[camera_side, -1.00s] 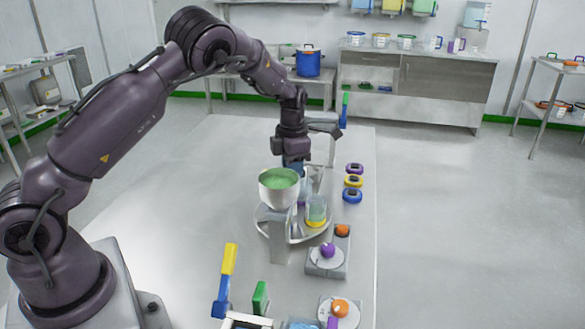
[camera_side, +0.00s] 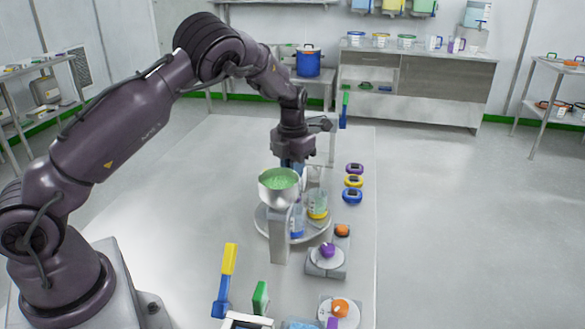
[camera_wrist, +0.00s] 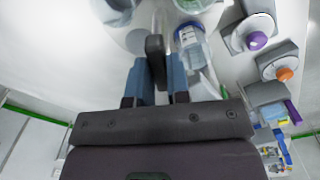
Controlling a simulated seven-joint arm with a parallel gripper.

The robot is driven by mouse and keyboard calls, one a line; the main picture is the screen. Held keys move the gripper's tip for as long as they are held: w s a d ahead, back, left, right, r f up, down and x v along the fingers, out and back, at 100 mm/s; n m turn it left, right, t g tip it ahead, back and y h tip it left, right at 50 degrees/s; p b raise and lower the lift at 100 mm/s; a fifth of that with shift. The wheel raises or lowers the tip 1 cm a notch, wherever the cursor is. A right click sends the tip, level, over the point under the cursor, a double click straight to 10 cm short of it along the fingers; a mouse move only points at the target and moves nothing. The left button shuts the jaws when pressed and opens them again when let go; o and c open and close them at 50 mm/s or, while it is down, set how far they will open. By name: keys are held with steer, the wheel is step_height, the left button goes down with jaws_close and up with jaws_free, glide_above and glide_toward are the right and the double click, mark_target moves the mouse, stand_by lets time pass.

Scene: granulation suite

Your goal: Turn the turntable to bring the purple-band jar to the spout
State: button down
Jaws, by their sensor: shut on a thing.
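The round grey turntable (camera_side: 262,222) stands on the bench, partly hidden by a post and a steel bowl of green granules (camera_side: 279,185). A clear jar with a yellow band (camera_side: 318,206) is on its right side. A jar with a blue band (camera_side: 297,226) is near its front, behind the post; a clear labelled jar (camera_wrist: 190,40) shows beside my fingers in the wrist view. My gripper (camera_wrist: 158,65) is shut on a dark upright handle (camera_wrist: 155,46). In the side view the bowl hides my fingertips.
Small purple, yellow and blue round items (camera_side: 353,181) line the right bench edge. Grey units with a purple knob (camera_side: 327,250) and an orange knob (camera_side: 340,308) stand in front. The bench's left side is clear.

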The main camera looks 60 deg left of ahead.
steer(key=shift+r+n, duration=0.1)
steer(key=shift+n, duration=2.9)
steer(key=c, duration=1.1)
jaws_free()
step_height(320, 180, up, 13)
